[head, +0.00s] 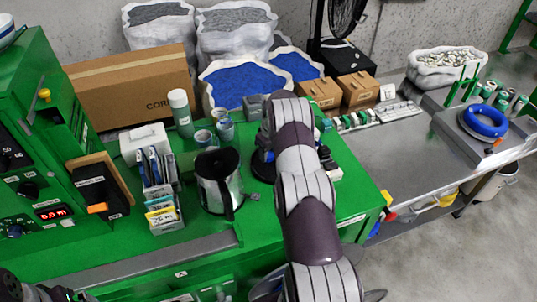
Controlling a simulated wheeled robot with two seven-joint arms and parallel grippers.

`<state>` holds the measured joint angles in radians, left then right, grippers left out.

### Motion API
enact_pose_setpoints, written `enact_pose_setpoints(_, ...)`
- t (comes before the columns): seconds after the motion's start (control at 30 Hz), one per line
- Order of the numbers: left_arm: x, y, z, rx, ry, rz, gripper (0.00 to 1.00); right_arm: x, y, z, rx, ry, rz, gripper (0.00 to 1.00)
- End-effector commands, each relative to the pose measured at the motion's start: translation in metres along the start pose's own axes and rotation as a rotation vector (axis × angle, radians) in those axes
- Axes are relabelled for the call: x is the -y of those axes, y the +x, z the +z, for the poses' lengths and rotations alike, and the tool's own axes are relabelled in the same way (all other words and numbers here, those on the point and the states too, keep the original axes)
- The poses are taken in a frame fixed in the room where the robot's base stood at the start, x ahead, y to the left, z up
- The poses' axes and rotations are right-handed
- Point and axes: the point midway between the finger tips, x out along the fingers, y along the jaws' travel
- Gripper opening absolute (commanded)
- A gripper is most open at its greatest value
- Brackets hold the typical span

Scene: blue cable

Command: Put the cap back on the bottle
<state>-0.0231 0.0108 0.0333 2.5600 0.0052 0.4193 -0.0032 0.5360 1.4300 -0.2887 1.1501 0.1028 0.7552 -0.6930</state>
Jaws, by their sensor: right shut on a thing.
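A bottle (181,113) with a pale top and a grey-green body stands upright at the back of the green bench. I cannot tell whether its pale top is a separate cap, and no loose cap can be made out. My right arm reaches up across the middle of the bench, to the right of the bottle. My right gripper (264,153) is at its far end, mostly hidden behind the wrist. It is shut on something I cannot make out. Only a dark end part of my left arm shows in the lower left corner; its fingers cannot be made out.
A metal jug (216,182) stands left of my right arm. Tape rolls (224,128), a white box (145,143) and a holder of packets (160,190) are near the bottle. A cardboard box (130,85) is behind. A blue cable coil (485,121) lies on the grey table.

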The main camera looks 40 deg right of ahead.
Motion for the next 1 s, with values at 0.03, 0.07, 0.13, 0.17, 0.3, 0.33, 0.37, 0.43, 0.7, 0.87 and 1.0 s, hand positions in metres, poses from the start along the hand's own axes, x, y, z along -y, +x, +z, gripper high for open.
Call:
enact_pose_setpoints(0.03,0.000,0.005,0.001,0.000,0.000,0.000,1.00,0.000,-0.002,-0.001,-0.001,0.000,0.001,0.12)
enact_pose_setpoints(0.07,0.000,0.007,0.001,0.000,0.000,0.000,1.00,-0.001,-0.004,-0.001,-0.002,0.000,0.001,0.12)
enact_pose_setpoints(0.13,0.000,0.014,0.002,0.000,0.000,0.000,1.00,-0.001,-0.013,-0.003,-0.004,0.000,0.003,0.12)
enact_pose_setpoints(0.17,0.000,0.018,0.002,0.000,0.000,0.000,1.00,-0.001,-0.017,-0.003,-0.004,0.000,0.003,0.12)
enact_pose_setpoints(0.3,0.000,0.034,0.004,0.001,0.000,0.000,1.00,-0.005,-0.044,0.010,-0.001,0.002,0.002,0.12)
enact_pose_setpoints(0.33,0.000,0.036,0.004,0.000,0.000,0.000,1.00,-0.007,-0.048,0.017,-0.001,0.004,0.002,0.12)
enact_pose_setpoints(0.37,0.000,0.040,0.005,0.000,0.000,0.000,1.00,-0.009,-0.053,0.023,-0.001,0.004,0.001,0.12)
enact_pose_setpoints(0.43,0.000,0.047,0.006,0.000,0.000,0.000,1.00,-0.013,-0.064,0.037,-0.002,0.004,0.002,0.12)
enact_pose_setpoints(0.7,0.000,0.067,0.008,0.000,0.000,0.000,1.00,-0.027,-0.103,0.083,-0.002,0.003,0.002,0.12)
enact_pose_setpoints(0.87,0.000,0.070,0.008,0.000,0.000,0.000,1.00,-0.031,-0.115,0.096,-0.001,0.001,0.001,0.12)
enact_pose_setpoints(1.0,0.000,0.071,0.008,0.000,0.000,0.000,1.00,-0.032,-0.119,0.099,0.000,0.000,0.000,0.12)
